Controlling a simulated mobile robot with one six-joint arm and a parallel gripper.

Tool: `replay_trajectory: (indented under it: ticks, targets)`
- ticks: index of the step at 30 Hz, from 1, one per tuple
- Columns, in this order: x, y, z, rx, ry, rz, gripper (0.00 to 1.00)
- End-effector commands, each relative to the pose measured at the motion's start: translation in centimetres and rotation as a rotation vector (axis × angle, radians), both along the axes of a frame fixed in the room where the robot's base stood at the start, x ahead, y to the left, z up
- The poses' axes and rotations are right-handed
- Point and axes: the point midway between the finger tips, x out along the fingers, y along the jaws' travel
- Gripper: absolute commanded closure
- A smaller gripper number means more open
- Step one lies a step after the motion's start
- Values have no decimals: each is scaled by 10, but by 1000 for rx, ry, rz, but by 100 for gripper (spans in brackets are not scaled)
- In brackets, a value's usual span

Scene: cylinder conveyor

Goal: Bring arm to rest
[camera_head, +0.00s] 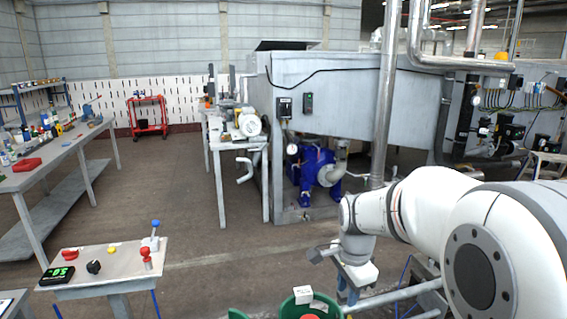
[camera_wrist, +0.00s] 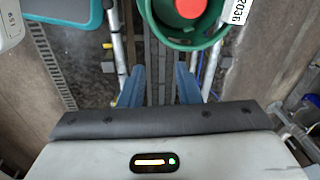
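My arm reaches in from the right in the head view, with my gripper (camera_head: 345,292) low and pointing down beside a green round container (camera_head: 338,312). In the wrist view my gripper (camera_wrist: 158,82) shows two blue fingers spread apart, with nothing between them; the floor and metal rails show through the gap. The green container (camera_wrist: 180,44) lies just beyond the fingers, apart from them. A red cylinder (camera_wrist: 190,7) is inside it, partly cut off by the picture's edge.
A small control table (camera_head: 130,270) with buttons and a green display (camera_head: 57,274) stands at lower left. A workbench (camera_head: 60,158) is at far left. A blue pump (camera_head: 312,172) and a vertical pipe (camera_head: 384,110) stand behind my arm. The middle floor is clear.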

Motion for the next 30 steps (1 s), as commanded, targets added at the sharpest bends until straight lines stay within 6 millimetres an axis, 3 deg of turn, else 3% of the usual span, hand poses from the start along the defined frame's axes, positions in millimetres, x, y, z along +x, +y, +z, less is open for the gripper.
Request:
replay_trajectory:
  ticks: [3, 9, 15, 21, 30]
  targets:
    - [-45, -2, 23, -33, -35, 284, 70]
    - [-113, -6, 39, -108, -80, 758, 70]
    - [-159, -7, 39, -173, -103, 1091, 70]
    - [-173, -7, 36, -196, -107, 1208, 70]
    - [-172, -7, 36, -196, -107, 1211, 70]
